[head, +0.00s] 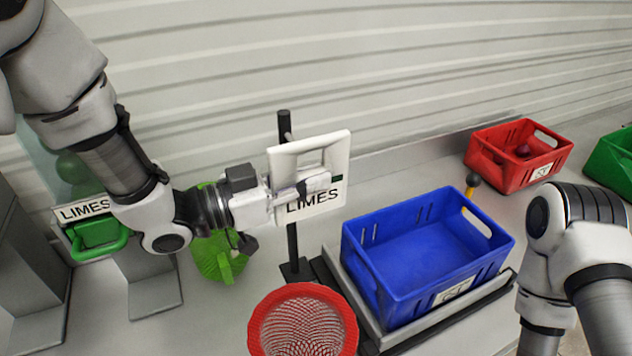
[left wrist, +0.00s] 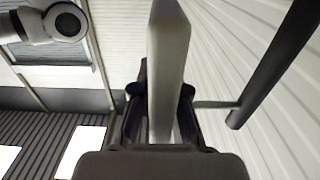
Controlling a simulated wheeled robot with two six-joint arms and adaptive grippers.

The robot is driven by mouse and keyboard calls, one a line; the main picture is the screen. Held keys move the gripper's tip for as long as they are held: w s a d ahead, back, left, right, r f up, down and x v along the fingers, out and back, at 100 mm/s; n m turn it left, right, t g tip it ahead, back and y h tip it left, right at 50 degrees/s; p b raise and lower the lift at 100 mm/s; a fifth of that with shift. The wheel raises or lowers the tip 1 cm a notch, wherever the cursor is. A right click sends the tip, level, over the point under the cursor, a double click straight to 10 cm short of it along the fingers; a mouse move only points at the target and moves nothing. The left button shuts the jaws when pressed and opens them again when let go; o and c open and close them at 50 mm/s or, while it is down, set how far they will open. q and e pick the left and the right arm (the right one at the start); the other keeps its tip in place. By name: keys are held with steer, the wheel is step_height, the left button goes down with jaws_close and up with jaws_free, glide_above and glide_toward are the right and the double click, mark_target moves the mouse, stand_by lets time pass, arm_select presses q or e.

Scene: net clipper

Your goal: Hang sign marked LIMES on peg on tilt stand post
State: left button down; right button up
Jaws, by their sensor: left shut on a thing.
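The white sign marked LIMES (head: 337,170) has a rectangular opening near its top and is held upright in front of the dark post (head: 291,240) of the tilt stand. My left gripper (head: 305,188) is shut on the sign's left side. In the left wrist view the sign (left wrist: 167,60) shows edge-on between the fingers (left wrist: 160,110). Whether the peg passes through the opening cannot be told. My right gripper is out of view; only its arm shows.
A blue crate (head: 400,270) sits on the tilt stand right of the post. A red net basket (head: 255,320) stands in front. A red crate (head: 480,155) and a green crate (head: 612,165) are at the back right. Another LIMES sign (head: 84,210) is at left.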

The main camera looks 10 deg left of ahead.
arm_select(q)
steer(key=w+a+f, duration=0.1)
steer(key=w+a, duration=0.2)
steer(key=w, duration=0.1)
steer(key=shift+w+f, duration=0.4)
steer(key=shift+a, duration=0.1)
stand_by(0.6)
steer(key=c, duration=1.1)
jaws_free()
steer(key=shift+s+r, duration=0.1)
steer(key=shift+s, duration=0.05)
steer(key=v, duration=1.2)
